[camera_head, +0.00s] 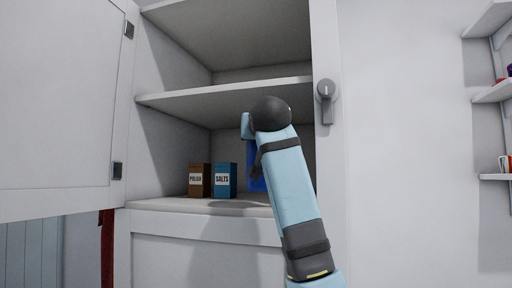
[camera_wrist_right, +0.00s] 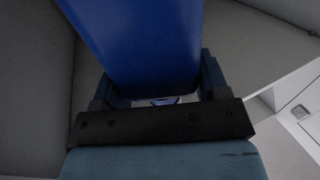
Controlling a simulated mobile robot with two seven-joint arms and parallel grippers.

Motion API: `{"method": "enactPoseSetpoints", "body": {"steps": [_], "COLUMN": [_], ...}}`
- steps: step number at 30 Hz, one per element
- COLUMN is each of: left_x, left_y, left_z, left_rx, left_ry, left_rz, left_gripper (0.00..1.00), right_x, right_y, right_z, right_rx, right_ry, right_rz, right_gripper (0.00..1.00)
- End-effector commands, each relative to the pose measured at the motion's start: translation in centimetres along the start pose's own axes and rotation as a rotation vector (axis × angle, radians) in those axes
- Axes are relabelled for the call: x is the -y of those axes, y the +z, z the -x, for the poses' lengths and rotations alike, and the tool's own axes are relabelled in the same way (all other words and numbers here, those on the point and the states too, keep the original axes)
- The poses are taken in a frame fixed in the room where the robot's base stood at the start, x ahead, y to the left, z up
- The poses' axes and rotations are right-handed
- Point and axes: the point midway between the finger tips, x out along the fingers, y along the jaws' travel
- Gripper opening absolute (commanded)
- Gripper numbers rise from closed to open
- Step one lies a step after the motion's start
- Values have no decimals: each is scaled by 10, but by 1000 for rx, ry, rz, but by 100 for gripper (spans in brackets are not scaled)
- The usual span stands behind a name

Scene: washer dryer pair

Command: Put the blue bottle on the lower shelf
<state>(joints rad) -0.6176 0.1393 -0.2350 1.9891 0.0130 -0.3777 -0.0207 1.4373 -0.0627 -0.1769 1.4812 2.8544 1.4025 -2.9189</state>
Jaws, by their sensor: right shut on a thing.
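The blue bottle (camera_head: 256,182) is inside the open cabinet, in the space above the lower shelf (camera_head: 160,204), mostly hidden behind my right arm. In the wrist view the bottle (camera_wrist_right: 135,45) stands large between the two fingers of my right gripper (camera_wrist_right: 157,82), which is shut on it. In the head view that gripper is largely hidden behind my wrist. I cannot tell whether the bottle's base touches the shelf or hangs just above it. My left gripper is in neither view.
A brown POLISH box (camera_head: 199,180) and a blue SALTS box (camera_head: 223,180) stand on the lower shelf, left of the bottle. The upper shelf (camera_head: 190,96) runs above. The cabinet door (camera_head: 60,110) stands open at left. Wall shelves (camera_head: 492,93) are at far right.

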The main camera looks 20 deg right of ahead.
Motion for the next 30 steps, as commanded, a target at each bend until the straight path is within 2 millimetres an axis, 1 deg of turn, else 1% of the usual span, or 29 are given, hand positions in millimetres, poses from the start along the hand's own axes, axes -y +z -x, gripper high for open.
{"method": "enactPoseSetpoints", "body": {"steps": [1, 3, 6, 9, 14, 21, 30], "left_x": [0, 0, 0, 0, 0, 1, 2], "left_y": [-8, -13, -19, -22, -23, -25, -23], "left_z": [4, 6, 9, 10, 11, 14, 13], "left_rx": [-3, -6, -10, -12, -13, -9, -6], "left_ry": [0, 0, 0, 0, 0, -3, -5], "left_rz": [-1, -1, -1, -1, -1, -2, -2], "left_gripper": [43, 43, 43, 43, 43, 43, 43], "right_x": [0, 0, 0, 0, 0, 0, 0], "right_y": [-4, -4, -4, -3, 2, 31, 34], "right_z": [-13, -30, -48, -59, -64, -64, -63], "right_rx": [1, 1, 0, -2, -2, -2, -3], "right_ry": [1, 1, 0, 0, -1, 0, -1], "right_rz": [0, 0, 0, -1, -1, 1, 0], "right_gripper": [0, 0, 0, 0, 0, 0, 0]}}
